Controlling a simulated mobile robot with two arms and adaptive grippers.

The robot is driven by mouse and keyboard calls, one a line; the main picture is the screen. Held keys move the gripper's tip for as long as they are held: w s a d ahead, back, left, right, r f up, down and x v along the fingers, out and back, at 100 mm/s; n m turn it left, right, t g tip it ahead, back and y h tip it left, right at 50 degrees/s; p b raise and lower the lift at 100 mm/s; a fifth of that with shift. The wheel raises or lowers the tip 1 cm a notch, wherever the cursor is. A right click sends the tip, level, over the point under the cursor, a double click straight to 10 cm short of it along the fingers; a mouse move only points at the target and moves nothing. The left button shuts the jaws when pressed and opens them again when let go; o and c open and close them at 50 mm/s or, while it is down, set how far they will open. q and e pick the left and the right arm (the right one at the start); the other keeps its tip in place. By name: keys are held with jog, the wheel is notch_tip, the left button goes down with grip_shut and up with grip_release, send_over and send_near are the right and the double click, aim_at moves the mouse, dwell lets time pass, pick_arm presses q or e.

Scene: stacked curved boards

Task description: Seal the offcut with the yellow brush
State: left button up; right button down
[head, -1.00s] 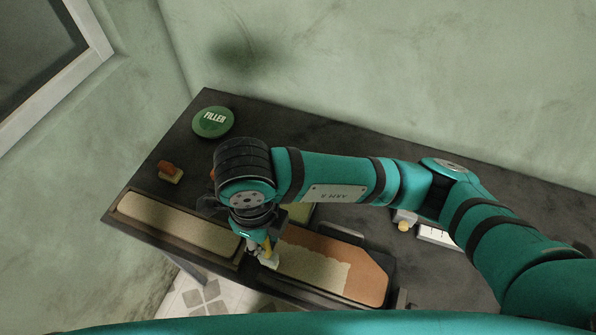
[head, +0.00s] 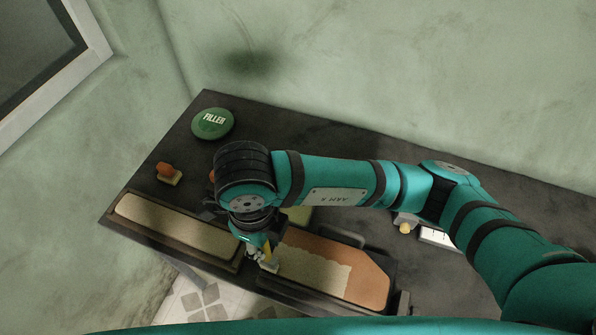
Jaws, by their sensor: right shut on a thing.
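My right gripper (head: 264,246) is shut on a yellow brush (head: 268,252), partly hidden by the gripper and wrist. The brush points down, with its pale tip at the left end of a flat board (head: 370,281), which looks like the offcut. Whether the tip touches the board I cannot tell. The board is cream and speckled at left and centre and bare orange-brown at the right and along the far edge, with a ragged border between. My left gripper is not in view.
A long cream-filled tray (head: 178,225) lies at the left front of the dark table (head: 300,118). A small orange-handled tool (head: 168,172) and a green tin marked FILLER (head: 212,123) stand behind it. A yellow-topped item (head: 405,227) and a white box (head: 436,236) are at right.

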jog(key=d, duration=0.1)
jog(key=s+d, duration=0.1)
jog(key=d, duration=0.1)
jog(key=shift+s+b, duration=0.2)
jog(key=shift+b, duration=0.2)
dwell(0.3)
jog(key=shift+s+d+b, duration=0.3)
jog(key=shift+d+b, duration=0.05)
jog(key=shift+d, duration=0.4)
jog(key=shift+s+d+b, duration=0.3)
jog(key=shift+d, duration=0.45)
